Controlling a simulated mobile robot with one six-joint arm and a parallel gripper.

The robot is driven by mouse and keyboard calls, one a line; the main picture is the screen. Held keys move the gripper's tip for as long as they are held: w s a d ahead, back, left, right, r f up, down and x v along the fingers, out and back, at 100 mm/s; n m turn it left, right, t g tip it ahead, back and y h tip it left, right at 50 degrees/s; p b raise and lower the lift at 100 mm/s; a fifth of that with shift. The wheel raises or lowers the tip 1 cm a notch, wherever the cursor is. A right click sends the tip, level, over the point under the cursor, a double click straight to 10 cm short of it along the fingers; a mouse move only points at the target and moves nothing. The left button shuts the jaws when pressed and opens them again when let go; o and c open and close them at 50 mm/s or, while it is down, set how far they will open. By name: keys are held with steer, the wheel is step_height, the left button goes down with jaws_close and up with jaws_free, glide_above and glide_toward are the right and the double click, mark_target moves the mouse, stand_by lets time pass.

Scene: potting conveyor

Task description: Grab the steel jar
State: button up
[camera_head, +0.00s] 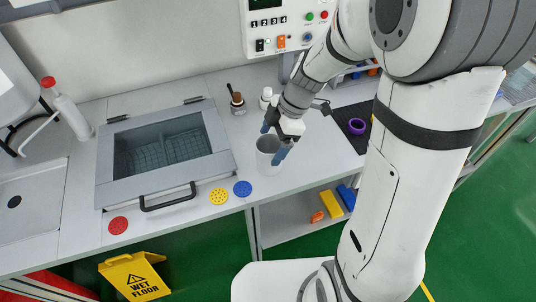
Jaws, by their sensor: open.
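The steel jar (267,160) is a pale grey, open-topped cylinder standing upright on the light worktop, right of the glass-lidded basin. My gripper (274,141) is open, with its blue-tipped fingers at the jar's rim. One fingertip is at the jar's upper left and the other is at its right side. Part of the rim and the jar's right side are hidden by the fingers. I cannot tell whether the fingers touch the jar.
The basin (222,168) with a black handle is left of the jar. Yellow (219,196) and blue (243,188) discs lie in front. A brown bottle (237,102) and a white bottle (266,97) stand behind. A purple ring (357,127) lies on a dark mat to the right.

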steer(key=x, duration=0.5)
steer(key=shift+s+d+p, duration=0.15)
steer(key=shift+d+p, duration=0.05)
steer(key=shift+p, duration=0.15)
steer(key=shift+c, duration=0.5)
steer(key=c, duration=1.1)
steer(key=shift+r, duration=0.15)
